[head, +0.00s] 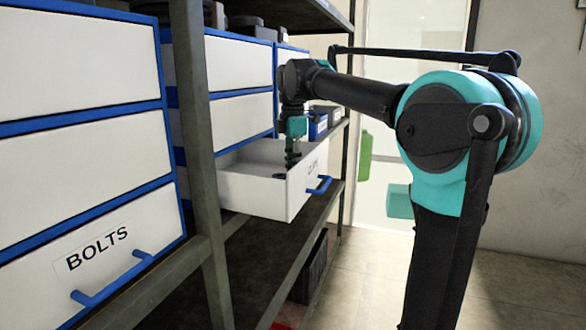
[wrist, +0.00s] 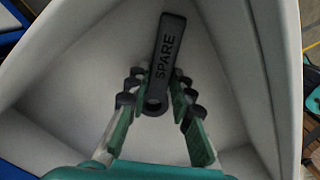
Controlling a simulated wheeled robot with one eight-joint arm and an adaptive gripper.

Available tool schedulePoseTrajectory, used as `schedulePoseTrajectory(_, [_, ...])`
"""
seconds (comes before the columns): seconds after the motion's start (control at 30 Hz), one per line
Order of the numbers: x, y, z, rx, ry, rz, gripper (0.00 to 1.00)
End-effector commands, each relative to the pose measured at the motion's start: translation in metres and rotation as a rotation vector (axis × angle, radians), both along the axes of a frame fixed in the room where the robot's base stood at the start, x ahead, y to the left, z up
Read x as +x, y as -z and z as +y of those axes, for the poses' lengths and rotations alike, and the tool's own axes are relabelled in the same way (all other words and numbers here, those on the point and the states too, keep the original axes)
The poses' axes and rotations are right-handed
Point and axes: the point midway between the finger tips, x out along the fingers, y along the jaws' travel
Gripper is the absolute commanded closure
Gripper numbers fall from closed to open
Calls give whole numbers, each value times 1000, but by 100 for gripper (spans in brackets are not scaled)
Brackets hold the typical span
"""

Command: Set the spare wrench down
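The spare wrench (wrist: 166,50) is a flat dark grey bar marked "SPARE", with a ring at its near end. In the wrist view it is inside the open white drawer (wrist: 235,50), its ring end between the fingers of my gripper (wrist: 156,85). The fingers stand apart on either side, with a visible gap on the left, and look open. The wrench appears to lie on the drawer floor, though its exact height is hard to judge.
The drawer has a blue handle (head: 320,185) and a partly hidden label. Closed drawers, one labelled "BOLTS" (head: 98,248), stand at the left. A shelf post (head: 200,150) rises in front. A black crate (head: 310,268) sits below, and green objects (head: 365,155) stand behind.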

Motion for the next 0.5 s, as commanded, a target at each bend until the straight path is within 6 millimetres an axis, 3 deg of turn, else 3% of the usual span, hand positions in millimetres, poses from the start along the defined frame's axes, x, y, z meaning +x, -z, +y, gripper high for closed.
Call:
schedulePoseTrajectory(0.17, [0,0,0,0,0,0,57])
schedulePoseTrajectory(0.5, [0,-3,0,0,0,0,57])
